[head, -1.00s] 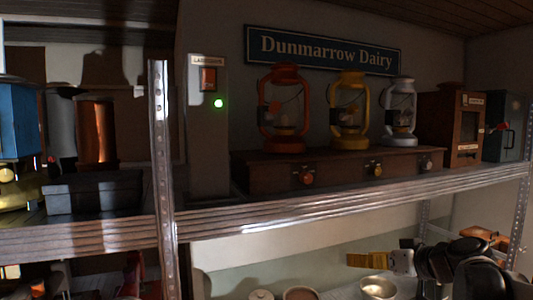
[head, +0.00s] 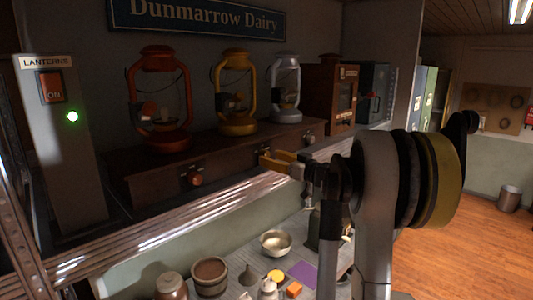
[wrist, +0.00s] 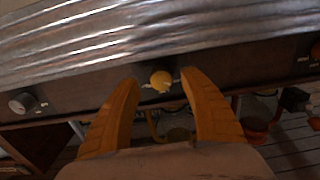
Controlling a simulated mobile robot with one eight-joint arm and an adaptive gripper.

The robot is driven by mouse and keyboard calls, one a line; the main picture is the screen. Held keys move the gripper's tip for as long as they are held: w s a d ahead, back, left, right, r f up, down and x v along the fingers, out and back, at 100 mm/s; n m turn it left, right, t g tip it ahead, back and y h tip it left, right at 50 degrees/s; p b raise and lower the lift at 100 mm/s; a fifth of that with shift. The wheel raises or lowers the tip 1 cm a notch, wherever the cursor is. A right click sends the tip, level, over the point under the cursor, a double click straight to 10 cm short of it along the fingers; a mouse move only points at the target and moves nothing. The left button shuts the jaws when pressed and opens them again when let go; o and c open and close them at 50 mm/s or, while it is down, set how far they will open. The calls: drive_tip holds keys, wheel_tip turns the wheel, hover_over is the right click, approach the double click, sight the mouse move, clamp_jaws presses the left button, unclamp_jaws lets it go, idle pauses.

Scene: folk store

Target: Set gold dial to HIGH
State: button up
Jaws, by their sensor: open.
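The gold dial (wrist: 161,80) is a small yellow knob on the dark front of the wooden lantern stand (head: 140,184). In the wrist view it shows between the two orange fingers of my gripper (wrist: 159,84), which is open. I cannot tell whether the fingers touch it. In the head view my gripper (head: 274,160) is at the stand's front and hides the gold dial. Small marks beside the dial are too blurred to read, so its setting is unclear. The gold lantern (head: 235,92) stands above, with its glass dim.
The red dial (head: 195,180) and silver dial (head: 308,137) sit either side. Red (head: 160,100) and silver (head: 285,88) lanterns stand on top. The metal shelf edge (head: 190,225) runs in front. A LANTERNS switch (head: 51,87) reads ON beside a green light.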

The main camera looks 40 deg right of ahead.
drive_tip(key=shift+w+a, duration=0.15)
drive_tip(key=shift+w, duration=0.95)
drive_tip(key=shift+c, duration=0.2)
clamp_jaws()
drive_tip(key=shift+f+m+b, duration=0.1)
drive_tip(key=shift+m+b, duration=0.8)
drive_tip(key=shift+m, duration=0.1)
drive_tip(key=shift+m+b, duration=1.3)
drive_tip(key=shift+m, duration=0.6)
